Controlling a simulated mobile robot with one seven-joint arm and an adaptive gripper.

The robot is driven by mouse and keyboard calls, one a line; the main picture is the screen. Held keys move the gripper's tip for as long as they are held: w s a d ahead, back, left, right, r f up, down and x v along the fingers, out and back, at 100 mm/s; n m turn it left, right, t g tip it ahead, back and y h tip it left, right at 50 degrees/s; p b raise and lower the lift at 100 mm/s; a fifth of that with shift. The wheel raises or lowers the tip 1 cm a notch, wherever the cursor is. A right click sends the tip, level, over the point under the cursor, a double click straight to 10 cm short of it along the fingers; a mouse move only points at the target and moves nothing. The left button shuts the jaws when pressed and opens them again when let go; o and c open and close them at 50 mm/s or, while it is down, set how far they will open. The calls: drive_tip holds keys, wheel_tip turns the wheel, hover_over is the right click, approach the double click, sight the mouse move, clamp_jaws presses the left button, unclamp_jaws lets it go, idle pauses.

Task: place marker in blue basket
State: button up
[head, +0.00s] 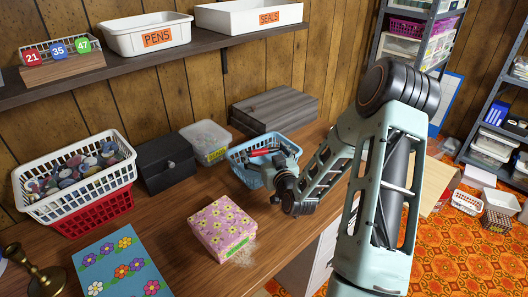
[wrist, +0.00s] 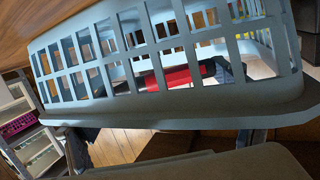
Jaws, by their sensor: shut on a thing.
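The blue basket (head: 244,170) stands on the wooden table, left of my arm. My gripper (head: 268,155) reaches over its near right side. The red marker (head: 262,151) lies across the gripper's dark fingertips, at the basket's opening. In the wrist view the pale blue slotted wall of the basket (wrist: 66,68) fills the upper part. Through its slots the red marker (wrist: 178,77) shows between dark finger pads, so my gripper is shut on it. The wall partly hides the fingertips, and I cannot tell whether the marker touches the basket floor.
A pink flowered box (head: 222,226) is in front and a grey wooden box (head: 275,108) behind.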

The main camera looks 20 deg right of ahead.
drive_tip(key=shift+f, duration=0.35)
drive_tip(key=shift+s+f+b, duration=0.15)
drive_tip(key=shift+f+b, duration=0.05)
drive_tip(key=shift+b, duration=0.2)
drive_tip(key=o, duration=0.7)
drive_tip(key=shift+s+f, duration=0.1)
drive_tip(key=shift+d+r+p, duration=0.1)
drive_tip(key=shift+r+p, duration=0.45)
drive_tip(key=shift+p, duration=0.3)
drive_tip(key=s, duration=0.3)
drive_tip(key=s+r, duration=0.1)
drive_tip(key=s, duration=0.2)
drive_tip(key=s+r+p, duration=0.1)
drive_tip(key=s, duration=0.3)
drive_tip(key=shift+s+a+r, duration=0.1)
drive_tip(key=shift+a+r, duration=0.05)
drive_tip(key=shift+a, duration=0.1)
drive_tip(key=shift+s, duration=0.6)
